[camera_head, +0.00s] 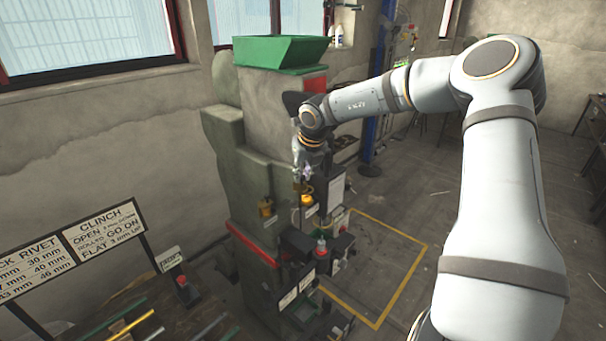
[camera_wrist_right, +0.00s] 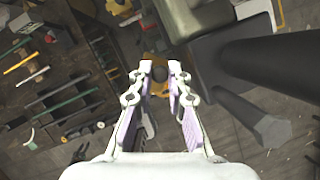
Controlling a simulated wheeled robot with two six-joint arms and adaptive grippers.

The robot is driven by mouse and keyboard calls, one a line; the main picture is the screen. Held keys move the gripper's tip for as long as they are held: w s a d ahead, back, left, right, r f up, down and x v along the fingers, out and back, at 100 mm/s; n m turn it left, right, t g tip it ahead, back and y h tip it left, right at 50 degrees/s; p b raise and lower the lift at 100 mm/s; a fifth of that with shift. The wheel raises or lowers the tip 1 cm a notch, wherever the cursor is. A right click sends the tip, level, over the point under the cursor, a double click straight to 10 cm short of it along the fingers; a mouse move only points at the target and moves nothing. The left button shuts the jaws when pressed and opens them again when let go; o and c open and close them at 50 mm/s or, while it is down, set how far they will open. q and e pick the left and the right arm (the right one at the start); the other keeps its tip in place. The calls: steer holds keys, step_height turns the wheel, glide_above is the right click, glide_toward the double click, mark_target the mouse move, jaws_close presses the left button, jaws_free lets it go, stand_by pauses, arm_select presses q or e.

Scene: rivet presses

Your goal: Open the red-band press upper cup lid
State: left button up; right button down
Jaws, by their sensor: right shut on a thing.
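The red-band press (camera_head: 222,175) is a tall grey-green machine with a green hopper on top and a red band (camera_head: 250,245) low on its body. A small yellow cup (camera_head: 307,196) sits on its front face, right under my right gripper (camera_head: 304,172). In the wrist view a dark round lid knob (camera_wrist_right: 160,73) with yellow around it lies between the fingertips of my right gripper (camera_wrist_right: 160,70). The fingers are closed on this knob, with a gap held between them. The lid's hinge and cup mouth are hidden. My left gripper is not in view.
Yellow-lined floor (camera_head: 395,290) lies clear to the right.

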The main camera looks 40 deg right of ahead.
steer(key=shift+w+f+n, duration=0.1)
steer(key=shift+n, duration=0.4)
steer(key=shift+w+a+n+y+b, duration=0.15)
steer(key=shift+n+y+b, duration=0.4)
steer(key=shift+n, duration=0.25)
steer(key=n, duration=0.1)
steer(key=n+y, duration=0.1)
steer(key=n, duration=0.1)
steer(key=a+n, duration=0.1)
steer(key=shift+w+y, duration=0.3)
steer(key=shift+y, duration=0.05)
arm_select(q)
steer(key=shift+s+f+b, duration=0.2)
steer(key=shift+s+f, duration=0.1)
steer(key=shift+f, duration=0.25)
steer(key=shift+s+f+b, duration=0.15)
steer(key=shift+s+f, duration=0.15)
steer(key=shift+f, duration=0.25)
arm_select(e)
steer(key=shift+w+a+n+y, duration=0.1)
steer(key=shift+a+n+y, duration=0.15)
steer(key=shift+n, duration=0.65)
steer(key=shift+a+n+y, duration=0.1)
steer(key=shift+n+y, duration=0.25)
steer(key=shift+n, duration=0.55)
steer(key=c, duration=1.3)
jaws_free()
